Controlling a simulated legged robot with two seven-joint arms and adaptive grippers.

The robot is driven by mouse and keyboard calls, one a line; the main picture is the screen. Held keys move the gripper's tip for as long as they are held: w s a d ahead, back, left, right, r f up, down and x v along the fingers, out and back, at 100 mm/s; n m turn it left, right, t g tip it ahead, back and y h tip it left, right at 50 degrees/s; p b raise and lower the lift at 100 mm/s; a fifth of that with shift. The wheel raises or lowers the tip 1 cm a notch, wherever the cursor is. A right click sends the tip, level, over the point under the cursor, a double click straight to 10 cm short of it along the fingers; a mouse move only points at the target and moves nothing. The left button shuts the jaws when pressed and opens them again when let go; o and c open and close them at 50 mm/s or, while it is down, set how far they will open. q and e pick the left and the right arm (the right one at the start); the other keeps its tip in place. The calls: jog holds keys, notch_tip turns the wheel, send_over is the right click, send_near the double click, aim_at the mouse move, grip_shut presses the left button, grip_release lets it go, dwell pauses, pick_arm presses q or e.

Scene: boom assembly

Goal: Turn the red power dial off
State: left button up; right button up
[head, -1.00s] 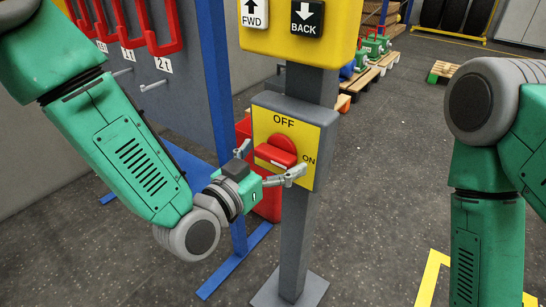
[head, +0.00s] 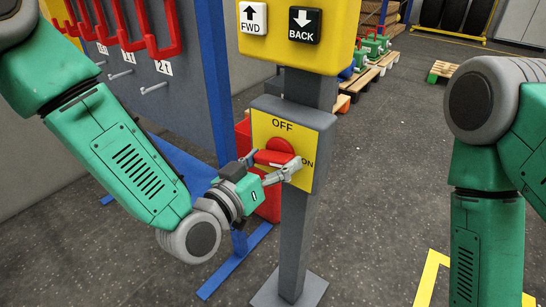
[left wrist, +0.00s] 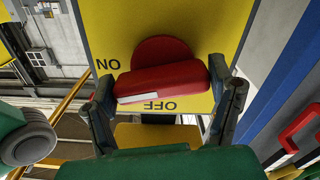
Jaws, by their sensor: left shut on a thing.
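The red power dial (head: 278,150) sits on a yellow panel (head: 267,128) marked OFF at the top and ON at the right. Its bar handle lies roughly level across the panel. In the left wrist view, the dial (left wrist: 165,80) appears upside down, with a white mark at the bar's end on the ON side. My left gripper (head: 272,163) is shut on the dial, one finger at each end of the bar. The left gripper's fingers (left wrist: 168,105) also flank it in the wrist view. My right gripper is out of view.
The panel is on a grey post (head: 295,230). Above it is a yellow box (head: 280,45) with FWD and BACK buttons. A blue frame (head: 215,80) and red hooks (head: 150,35) stand at the left.

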pick_arm(q)
jog(key=n, duration=0.2)
jog(key=n+p, duration=0.1)
jog(key=shift+w+a+r+n, duration=0.1)
jog(key=shift+r+n, duration=0.05)
jog(key=shift+n, duration=0.25)
jog(key=n, duration=0.3)
jog(key=shift+n+p, duration=0.3)
jog(key=n, duration=0.3)
jog(key=shift+n, duration=0.3)
jog(key=shift+w+a+n, duration=0.1)
jog(key=shift+n, duration=2.1)
jog(key=o, duration=1.1)
